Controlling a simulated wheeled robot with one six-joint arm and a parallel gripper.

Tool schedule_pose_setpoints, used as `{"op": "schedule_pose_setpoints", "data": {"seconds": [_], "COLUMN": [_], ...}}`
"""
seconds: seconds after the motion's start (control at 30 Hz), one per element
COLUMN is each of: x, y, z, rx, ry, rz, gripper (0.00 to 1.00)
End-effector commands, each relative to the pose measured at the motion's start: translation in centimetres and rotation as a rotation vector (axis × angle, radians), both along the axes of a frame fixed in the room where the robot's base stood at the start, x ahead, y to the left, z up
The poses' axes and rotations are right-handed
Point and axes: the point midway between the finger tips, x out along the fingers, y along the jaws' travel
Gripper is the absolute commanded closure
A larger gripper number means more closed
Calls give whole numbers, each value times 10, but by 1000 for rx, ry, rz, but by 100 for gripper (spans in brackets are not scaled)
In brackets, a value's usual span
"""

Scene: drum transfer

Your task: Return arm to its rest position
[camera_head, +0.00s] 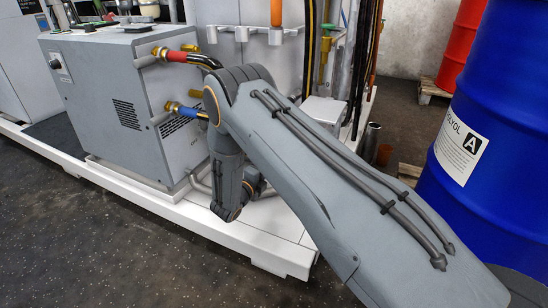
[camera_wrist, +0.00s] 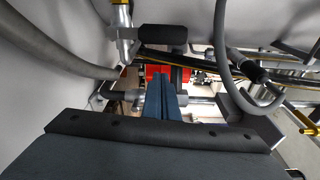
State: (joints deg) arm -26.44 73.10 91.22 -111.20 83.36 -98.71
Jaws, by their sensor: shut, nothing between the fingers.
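My arm reaches from the lower right of the head view up to the middle, then bends down beside a grey machine box. My gripper is hidden behind the arm in the head view. In the wrist view my gripper (camera_wrist: 163,100) shows as two dark blue-grey fingers close together, with nothing between them. The fingers point toward a red part (camera_wrist: 155,73) and dark hoses. I cannot tell whether they touch anything.
The grey machine box (camera_head: 110,100) with red and blue hose fittings stands left of my arm on a white platform (camera_head: 150,195). A blue drum (camera_head: 510,110) labelled POLYOL A is close on the right. A red drum (camera_head: 462,45) stands behind. Dark floor at lower left is clear.

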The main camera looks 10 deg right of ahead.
Motion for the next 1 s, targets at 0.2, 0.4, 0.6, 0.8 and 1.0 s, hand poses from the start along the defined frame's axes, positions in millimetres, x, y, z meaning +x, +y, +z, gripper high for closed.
{"op": "schedule_pose_setpoints", "data": {"seconds": [0.2,0.4,0.6,0.8,1.0], "x": [-31,-43,-48,-75,-136], "y": [30,40,39,26,13], "z": [1,0,4,38,75], "rx": [-1,-1,26,259,606], "ry": [2,0,-7,-82,-231], "rz": [5,3,-16,-169,-431], "gripper": [100,100,100,100,100]}}
